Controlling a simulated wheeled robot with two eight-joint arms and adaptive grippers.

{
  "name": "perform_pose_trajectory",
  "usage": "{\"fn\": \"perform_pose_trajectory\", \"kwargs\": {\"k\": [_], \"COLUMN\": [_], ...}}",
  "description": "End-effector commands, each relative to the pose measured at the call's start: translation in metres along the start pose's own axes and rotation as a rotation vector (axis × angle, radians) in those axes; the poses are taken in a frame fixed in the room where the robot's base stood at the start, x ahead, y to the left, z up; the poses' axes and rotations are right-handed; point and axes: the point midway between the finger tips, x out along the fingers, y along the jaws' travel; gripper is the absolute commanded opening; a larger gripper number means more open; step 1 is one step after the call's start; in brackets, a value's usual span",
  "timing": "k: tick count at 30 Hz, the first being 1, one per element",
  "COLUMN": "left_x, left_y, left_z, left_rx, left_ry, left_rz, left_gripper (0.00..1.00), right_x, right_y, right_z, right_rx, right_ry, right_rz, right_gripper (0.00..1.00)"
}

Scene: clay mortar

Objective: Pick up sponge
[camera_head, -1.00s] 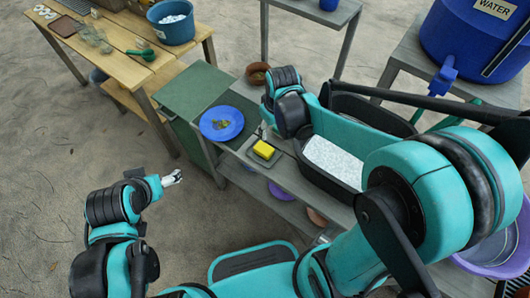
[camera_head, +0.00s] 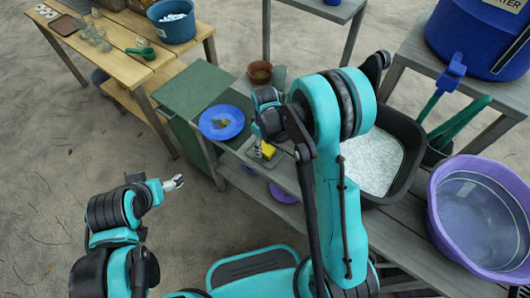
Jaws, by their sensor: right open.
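The yellow sponge (camera_head: 268,152) lies on a small green tray (camera_head: 275,160) on the grey bench, partly covered by my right arm. My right gripper (camera_head: 258,150) is open, pointing down close to the sponge's left side. I cannot tell whether it touches the sponge, since its fingers are small and partly hidden by the wrist. My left gripper (camera_head: 174,183) hangs over the sandy floor, away from the bench and empty. Its fingertips are too small to tell open from shut.
A blue plate (camera_head: 222,122) with small bits sits left of the sponge. A brown pot (camera_head: 260,72) stands behind. A black tub of whitish material (camera_head: 372,165) and a purple basin (camera_head: 485,215) are to the right. My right arm crosses over the bench.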

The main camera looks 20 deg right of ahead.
Motion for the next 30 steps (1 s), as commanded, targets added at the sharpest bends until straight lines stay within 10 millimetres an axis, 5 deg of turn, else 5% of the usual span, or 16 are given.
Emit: {"fn": "perform_pose_trajectory", "kwargs": {"k": [3, 9, 14, 24, 30], "left_x": [0.007, 0.006, 0.006, 0.005, -0.006], "left_y": [0.000, 0.000, 0.000, 0.000, 0.000], "left_z": [0.005, 0.004, 0.004, 0.004, -0.005], "left_rx": [0.000, 0.000, 0.000, 0.000, 0.000], "left_ry": [0.000, 0.000, 0.000, 0.000, 0.000], "left_rz": [0.000, 0.000, 0.000, 0.000, 0.000], "left_gripper": [0.82, 0.82, 0.82, 0.82, 0.82], "right_x": [0.017, 0.017, 0.016, 0.015, -0.015], "right_y": [0.000, 0.000, 0.000, 0.000, 0.000], "right_z": [0.000, 0.000, 0.000, 0.000, 0.000], "right_rx": [0.001, 0.001, 0.001, 0.001, 0.001], "right_ry": [0.000, 0.000, 0.000, 0.001, 0.001], "right_rz": [0.000, 0.000, 0.000, 0.000, 0.000], "right_gripper": [0.52, 0.52, 0.21, 0.21, 0.21]}}
